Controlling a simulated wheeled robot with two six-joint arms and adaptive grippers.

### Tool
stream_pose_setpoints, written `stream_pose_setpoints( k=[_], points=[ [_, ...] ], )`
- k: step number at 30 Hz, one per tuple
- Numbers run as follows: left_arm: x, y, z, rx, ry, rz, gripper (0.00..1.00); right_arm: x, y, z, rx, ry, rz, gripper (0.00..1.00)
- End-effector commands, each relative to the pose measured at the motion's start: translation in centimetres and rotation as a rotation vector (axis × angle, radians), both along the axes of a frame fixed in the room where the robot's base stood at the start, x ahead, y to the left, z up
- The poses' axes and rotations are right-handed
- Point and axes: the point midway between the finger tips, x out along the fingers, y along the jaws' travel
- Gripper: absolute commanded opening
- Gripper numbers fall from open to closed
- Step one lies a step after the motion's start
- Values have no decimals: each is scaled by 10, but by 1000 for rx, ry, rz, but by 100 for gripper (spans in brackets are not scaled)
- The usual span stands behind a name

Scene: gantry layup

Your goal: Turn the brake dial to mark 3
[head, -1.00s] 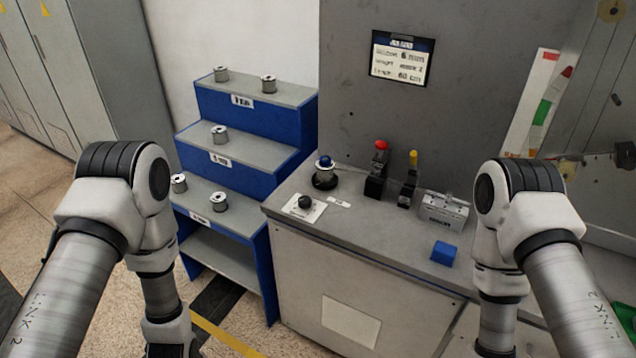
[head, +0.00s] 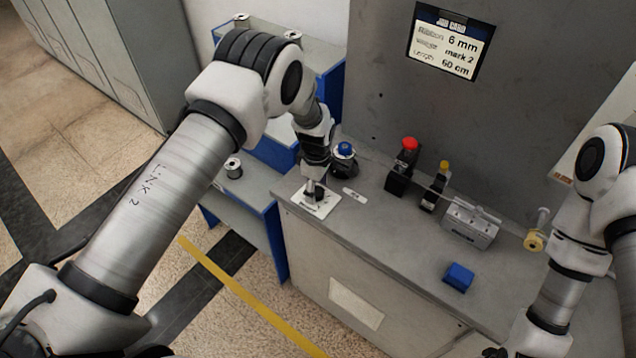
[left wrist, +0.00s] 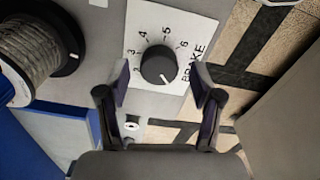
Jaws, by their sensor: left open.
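The brake dial (left wrist: 158,66) is a round black knob on a white plate (left wrist: 180,22) with numbers up to 6 and the word BRAKE. Its white pointer line faces the lower edge of the picture, slightly right, away from the numbers 3 to 6. My left gripper (left wrist: 160,88) is open, with one finger on each side of the knob; I cannot tell whether they touch it. In the head view my left gripper (head: 313,186) is over the plate (head: 322,208) and partly hides the dial. My right arm stands at the right; its gripper is out of view.
A wound spool (left wrist: 38,48) stands close beside the plate; its blue-topped holder (head: 344,150) shows in the head view. A red-knobbed device (head: 403,165), yellow-knobbed device (head: 435,185), metal block (head: 470,222) and blue block (head: 458,277) line the bench. The job card (head: 450,42) reads mark 2.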

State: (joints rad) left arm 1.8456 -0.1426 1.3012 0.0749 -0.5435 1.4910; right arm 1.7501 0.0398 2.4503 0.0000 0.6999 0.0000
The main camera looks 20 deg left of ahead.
Motion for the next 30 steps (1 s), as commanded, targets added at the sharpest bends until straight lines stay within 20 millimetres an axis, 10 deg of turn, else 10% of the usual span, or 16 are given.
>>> stream_pose_setpoints(
  k=[9,15,30],
  points=[
    [0,0,-9,0,0,-1,66,0,0,2,0,0,0,40],
    [-1,0,-9,0,0,-1,6,0,0,2,0,0,0,40],
    [-1,0,-13,0,2,-79,6,0,0,-7,0,0,0,40]
  ],
)
